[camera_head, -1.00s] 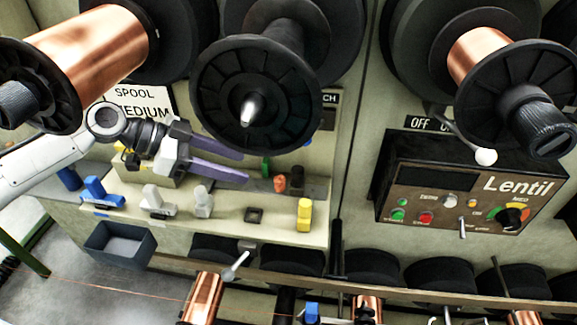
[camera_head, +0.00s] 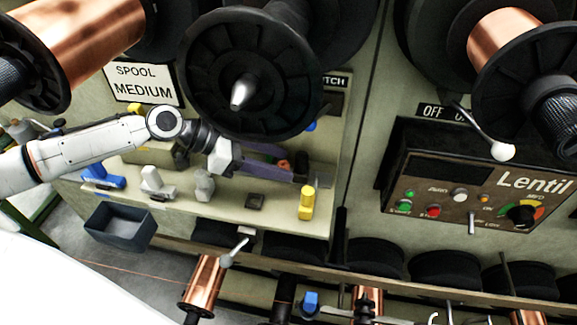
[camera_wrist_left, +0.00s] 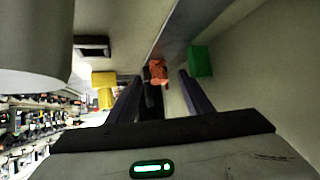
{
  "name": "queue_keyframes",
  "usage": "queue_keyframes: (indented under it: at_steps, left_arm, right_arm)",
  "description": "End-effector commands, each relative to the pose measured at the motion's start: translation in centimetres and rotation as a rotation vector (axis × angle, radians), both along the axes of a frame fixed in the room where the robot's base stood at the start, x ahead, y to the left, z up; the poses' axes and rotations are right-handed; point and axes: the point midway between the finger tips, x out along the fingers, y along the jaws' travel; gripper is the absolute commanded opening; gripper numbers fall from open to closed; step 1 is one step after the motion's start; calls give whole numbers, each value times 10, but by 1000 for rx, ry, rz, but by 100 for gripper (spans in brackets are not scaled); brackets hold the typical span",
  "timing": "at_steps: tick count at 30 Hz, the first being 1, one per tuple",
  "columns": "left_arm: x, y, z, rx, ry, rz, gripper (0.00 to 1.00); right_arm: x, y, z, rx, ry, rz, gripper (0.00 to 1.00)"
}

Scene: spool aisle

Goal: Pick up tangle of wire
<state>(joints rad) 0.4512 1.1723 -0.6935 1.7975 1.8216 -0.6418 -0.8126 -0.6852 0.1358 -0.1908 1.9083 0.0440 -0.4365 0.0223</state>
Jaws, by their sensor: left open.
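A small orange-copper lump, which looks like the tangle of wire (camera_head: 284,165), sits on the shelf. In the left wrist view the tangle (camera_wrist_left: 158,70) shows ahead, in line with the gap between the fingers. My left gripper (camera_head: 282,164) is open, its purple fingers pointing right along the shelf toward the lump. Its fingers (camera_wrist_left: 161,80) look empty in the wrist view. A dark object (camera_wrist_left: 152,96) shows between the fingers, nearer than the tangle. I cannot tell whether the fingers touch anything. My right gripper is not in view.
A green block (camera_wrist_left: 200,61) stands beside the tangle. A yellow piece (camera_head: 306,203), a blue piece (camera_head: 104,175) and grey pieces stand along the shelf (camera_head: 228,213). A large black spool (camera_head: 252,75) overhangs the gripper. A dark bin (camera_head: 120,228) hangs below.

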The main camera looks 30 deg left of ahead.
Motion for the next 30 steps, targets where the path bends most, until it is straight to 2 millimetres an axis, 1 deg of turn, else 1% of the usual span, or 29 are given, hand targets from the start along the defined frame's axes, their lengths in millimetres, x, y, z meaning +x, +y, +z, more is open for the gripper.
queue_keyframes:
  at_steps: [2,5,6,10,17,22,26,30]
  left_arm:
    - [0,0,0,0,0,-1,46]
    - [0,-1,0,0,0,-2,31]
    - [0,-1,0,0,0,-2,24]
    - [0,-1,0,0,0,-2,3]
    - [0,-1,1,0,0,-2,3]
    - [0,-4,7,-2,1,-7,3]
    - [1,-8,21,-1,-1,-14,3]
    - [3,-10,40,0,0,-19,3]
  right_arm:
    - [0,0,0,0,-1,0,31]
    - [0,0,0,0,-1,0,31]
    - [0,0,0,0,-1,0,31]
    - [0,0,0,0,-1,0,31]
    - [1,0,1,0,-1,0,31]
    - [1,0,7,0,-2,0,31]
    - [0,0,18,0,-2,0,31]
    - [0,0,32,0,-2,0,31]
